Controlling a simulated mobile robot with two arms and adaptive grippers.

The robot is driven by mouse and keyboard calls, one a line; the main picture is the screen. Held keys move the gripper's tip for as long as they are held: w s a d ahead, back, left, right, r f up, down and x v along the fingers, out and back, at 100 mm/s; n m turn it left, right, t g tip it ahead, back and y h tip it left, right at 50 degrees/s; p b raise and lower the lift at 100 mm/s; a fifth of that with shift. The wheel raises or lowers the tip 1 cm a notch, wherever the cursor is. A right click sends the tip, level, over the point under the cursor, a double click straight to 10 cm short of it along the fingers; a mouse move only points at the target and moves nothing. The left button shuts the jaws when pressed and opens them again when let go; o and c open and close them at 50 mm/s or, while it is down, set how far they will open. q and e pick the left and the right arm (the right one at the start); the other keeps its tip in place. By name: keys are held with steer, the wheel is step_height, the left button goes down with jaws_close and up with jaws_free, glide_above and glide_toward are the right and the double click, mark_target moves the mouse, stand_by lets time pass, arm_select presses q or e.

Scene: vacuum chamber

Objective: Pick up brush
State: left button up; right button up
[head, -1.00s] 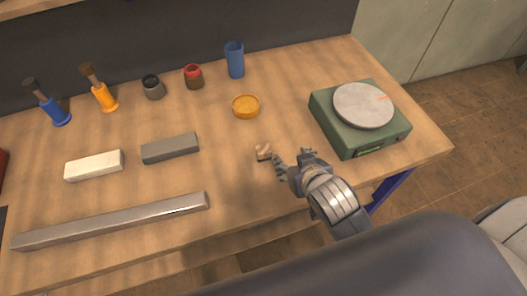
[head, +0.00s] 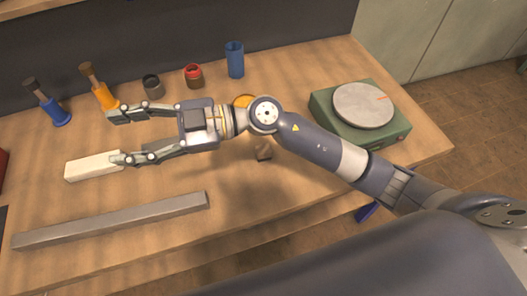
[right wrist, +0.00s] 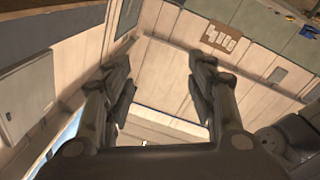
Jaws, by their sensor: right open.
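Two upright items with dark tops look brush-like, one blue (head: 54,110) and one orange (head: 103,95), at the back left of the bench. I cannot tell for sure which thing is the brush. My right gripper (head: 120,138) is open and empty, reaching left over the bench. Its far finger overlaps the foot of the orange item and its near finger overlaps a white block (head: 88,167); contact is unclear. Its spread fingers also show in the right wrist view (right wrist: 160,75), with no object between them. My left gripper is not in view.
A long grey bar (head: 110,221) lies at the front left. A dark jar (head: 152,85), a red-topped jar (head: 194,76) and a blue cup (head: 235,60) stand behind. A green scale (head: 345,133) is right.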

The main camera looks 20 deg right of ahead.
step_height(320, 180, down, 8)
steer(key=d+n+g+h, duration=0.1)
steer(key=d+g+h, duration=0.1)
steer(key=h, duration=0.3)
steer(key=m+t+h, duration=0.1)
steer(key=m+h, duration=0.5)
steer(key=h, duration=0.8)
glide_above(264, 149)
step_height(264, 149, down, 10)
steer(key=shift+a+r, duration=0.1)
steer(key=shift+r, duration=0.05)
step_height(264, 149, down, 5)
steer(key=shift+f+p, duration=0.1)
steer(key=shift+p, duration=0.5)
steer(key=shift+f, duration=0.3)
step_height(264, 149, down, 4)
steer(key=shift+r+p, duration=0.2)
steer(key=shift+p, duration=0.65)
steer(key=shift+w+f, duration=0.1)
steer(key=shift+f, duration=0.35)
steer(key=c, duration=1.1)
